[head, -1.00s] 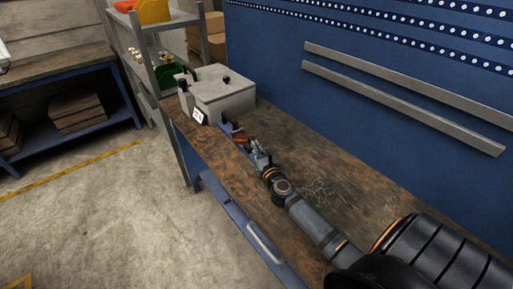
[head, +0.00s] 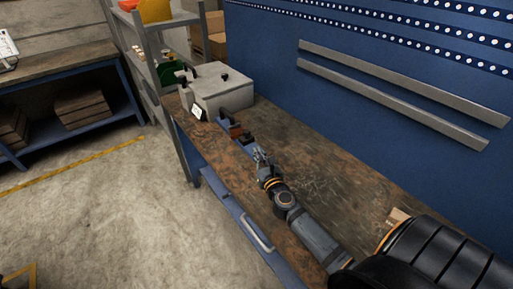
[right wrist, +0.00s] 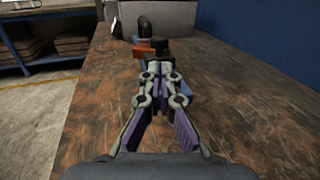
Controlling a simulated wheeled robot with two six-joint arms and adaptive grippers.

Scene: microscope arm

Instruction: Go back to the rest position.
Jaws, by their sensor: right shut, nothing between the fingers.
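My right gripper (head: 259,154) is over the wooden workbench (head: 320,185) in the head view, with its arm coming in from the lower right. Its fingers are shut with nothing between them; they also show in the right wrist view (right wrist: 158,68). Just beyond the fingertips is a blue item with a reddish-brown block (head: 236,131) and black parts, near the bench's front edge. The brown block (right wrist: 146,46) also shows beyond the fingers in the right wrist view. The fingertips look apart from it in the head view. My left gripper is not in view.
A grey box (head: 222,92) with black fittings stands at the bench's far end, with a small white card (head: 197,111) at its front. A blue wall (head: 290,100) bounds the bench behind. A metal shelf (head: 160,60) stands beyond. The bench right of my arm is mostly bare.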

